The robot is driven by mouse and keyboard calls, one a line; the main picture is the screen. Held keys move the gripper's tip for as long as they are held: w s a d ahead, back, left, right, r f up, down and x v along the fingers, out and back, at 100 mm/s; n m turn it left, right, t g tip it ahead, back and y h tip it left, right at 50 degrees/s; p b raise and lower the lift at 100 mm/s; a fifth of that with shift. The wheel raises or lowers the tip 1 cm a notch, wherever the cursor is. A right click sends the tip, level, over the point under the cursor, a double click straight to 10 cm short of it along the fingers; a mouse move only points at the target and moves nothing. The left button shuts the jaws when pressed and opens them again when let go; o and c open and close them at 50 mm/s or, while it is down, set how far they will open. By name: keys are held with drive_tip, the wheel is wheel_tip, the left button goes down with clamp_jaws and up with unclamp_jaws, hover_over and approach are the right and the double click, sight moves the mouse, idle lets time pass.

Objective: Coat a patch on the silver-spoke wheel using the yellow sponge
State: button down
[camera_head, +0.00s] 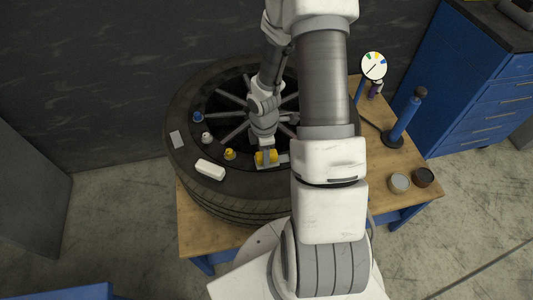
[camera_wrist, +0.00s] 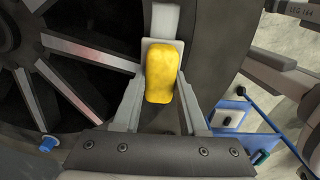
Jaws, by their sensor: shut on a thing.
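The silver-spoke wheel lies flat on a wooden table in the head view, with its black tire (camera_head: 190,190) around grey spokes (camera_head: 222,115). Spokes also show at the left of the wrist view (camera_wrist: 70,90). My gripper (camera_head: 266,160) is over the near part of the tire, shut on the yellow sponge (camera_head: 266,156). In the wrist view the sponge (camera_wrist: 162,70) sits between the fingers of my gripper (camera_wrist: 163,95), in front of a pale plate-like surface and the dark tire. I cannot tell whether the sponge touches the tire.
A gauge (camera_head: 374,66), a blue pump (camera_head: 405,122) and two tins (camera_head: 400,183) stand at the table's right. A blue cabinet (camera_head: 475,85) is beyond.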

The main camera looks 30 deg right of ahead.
sight(275, 152)
idle(0.3)
drive_tip(key=shift+s+d+r+p, duration=0.1)
drive_tip(key=shift+s+d+p, duration=0.1)
drive_tip(key=shift+d+p, duration=0.4)
drive_tip(key=shift+s+d, duration=0.15)
drive_tip(key=shift+d, duration=0.4)
drive_tip(key=shift+s+d, duration=0.15)
drive_tip(key=shift+d, duration=0.4)
drive_tip(key=shift+f, duration=0.2)
drive_tip(key=shift+a, duration=0.15)
drive_tip(key=shift+w+a+r, duration=0.15)
drive_tip(key=shift+w+a, duration=0.1)
drive_tip(key=shift+a, duration=0.55)
drive_tip(key=shift+w+a+b, duration=0.25)
drive_tip(key=shift+a+b, duration=0.05)
drive_tip(key=shift+a, duration=0.45)
